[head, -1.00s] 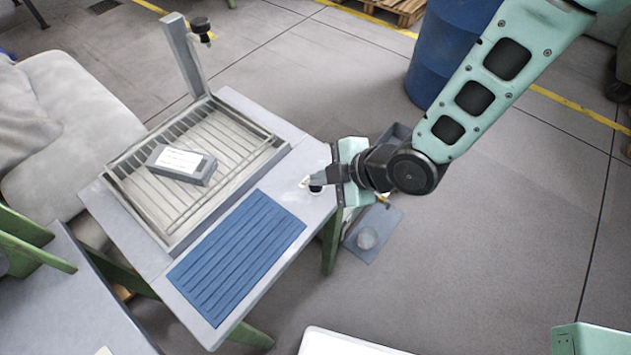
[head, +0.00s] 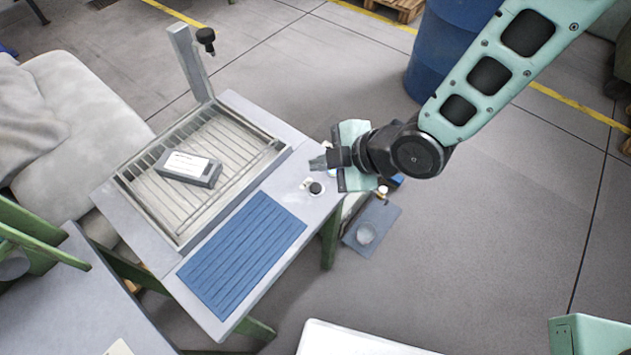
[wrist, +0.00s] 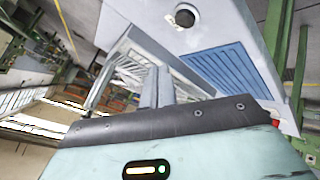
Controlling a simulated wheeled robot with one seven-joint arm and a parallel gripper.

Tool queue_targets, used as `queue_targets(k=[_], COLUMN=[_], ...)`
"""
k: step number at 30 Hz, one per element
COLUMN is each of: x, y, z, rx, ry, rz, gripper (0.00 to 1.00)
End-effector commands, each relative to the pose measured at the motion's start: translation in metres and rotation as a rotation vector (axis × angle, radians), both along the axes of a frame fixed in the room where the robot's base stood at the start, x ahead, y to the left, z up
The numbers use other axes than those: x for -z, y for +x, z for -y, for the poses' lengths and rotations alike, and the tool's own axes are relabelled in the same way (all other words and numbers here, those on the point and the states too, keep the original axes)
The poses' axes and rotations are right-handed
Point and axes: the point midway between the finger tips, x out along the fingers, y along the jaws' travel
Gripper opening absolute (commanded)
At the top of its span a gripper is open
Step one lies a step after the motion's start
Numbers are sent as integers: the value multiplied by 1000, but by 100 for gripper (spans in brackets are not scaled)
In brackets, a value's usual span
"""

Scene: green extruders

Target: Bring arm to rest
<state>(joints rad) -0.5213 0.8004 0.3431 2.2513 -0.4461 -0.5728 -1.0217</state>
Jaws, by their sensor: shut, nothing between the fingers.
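My gripper (head: 318,162) is at the right edge of the grey work table (head: 222,98) in the head view. Its fingers are together and empty, pointing left, above and just behind a small black knob (head: 316,188) on the table top. In the wrist view the closed fingers (wrist: 157,88) stick out past the gripper body, with the black knob (wrist: 185,15) beyond them. My arm reaches in from the upper right.
On the table are a wire-ribbed tray (head: 182,240) holding a grey box (head: 188,168), a blue ribbed mat (head: 243,256) and a post (head: 190,62). A blue barrel (head: 450,50) stands behind my arm.

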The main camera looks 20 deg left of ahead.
Motion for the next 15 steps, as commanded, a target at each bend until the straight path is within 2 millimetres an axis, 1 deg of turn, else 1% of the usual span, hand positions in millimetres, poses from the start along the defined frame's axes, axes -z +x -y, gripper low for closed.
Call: queue_targets(k=[11, 14, 15], x=[1, -4, -10], y=[0, 2, 4], z=[0, 5, 9], rx=[0, 24, 50], ry=[0, -17, -32], rz=[0, -13, -28], gripper=[0, 0, 0])
